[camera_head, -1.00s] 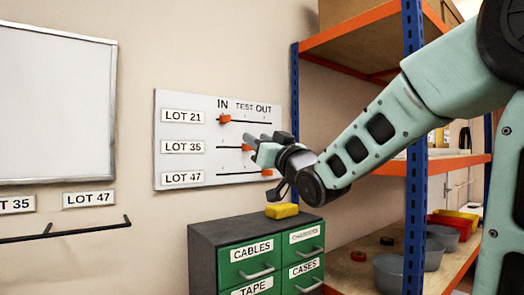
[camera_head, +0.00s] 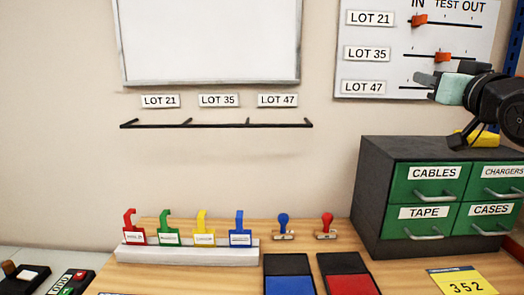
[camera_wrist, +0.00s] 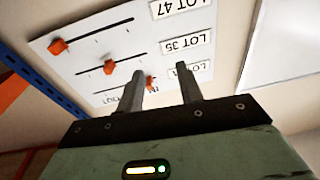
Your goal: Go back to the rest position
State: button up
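My gripper (camera_head: 432,84) is at the right of the head view, in front of the lower part of the white slider board (camera_head: 385,35). In the wrist view its two fingers (camera_wrist: 160,80) stand apart with nothing between them. The board has rows LOT 21, LOT 35 and LOT 47, each with an orange knob. The LOT 21 knob (camera_head: 419,20) is near IN and the LOT 35 knob (camera_head: 443,57) is farther right. The LOT 47 knob (camera_wrist: 58,46) shows in the wrist view, far along its line; the arm hides it in the head view.
A drawer cabinet (camera_head: 382,190) with a yellow object (camera_head: 478,139) on top stands below my arm. The table holds coloured hooked tags on a white stand (camera_head: 185,252), two stamps, and blue (camera_head: 289,285) and red pads. A black rail (camera_head: 215,124) hangs under the whiteboard.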

jog(key=s+a+f+n+g+y, duration=0.1)
jog(key=s+a+f+n+g, duration=0.15)
jog(key=a+f+g, duration=0.45)
jog(key=s+a+f+n+g+y, duration=0.1)
jog(key=s+a+f+g+y, duration=0.15)
jog(key=a+f, duration=0.8)
jog(key=s+a+f+n+g+h, duration=0.1)
jog(key=s+f+g, duration=0.4)
jog(key=s, duration=0.6)
jog(key=s+a+f+n+g+h, duration=0.2)
jog(key=s+f, duration=0.6)
jog(key=s, duration=0.4)
jog(key=a+n+g, duration=0.1)
jog(key=a+g, duration=0.1)
jog(key=g, duration=0.1)
jog(key=shift+f, duration=0.2)
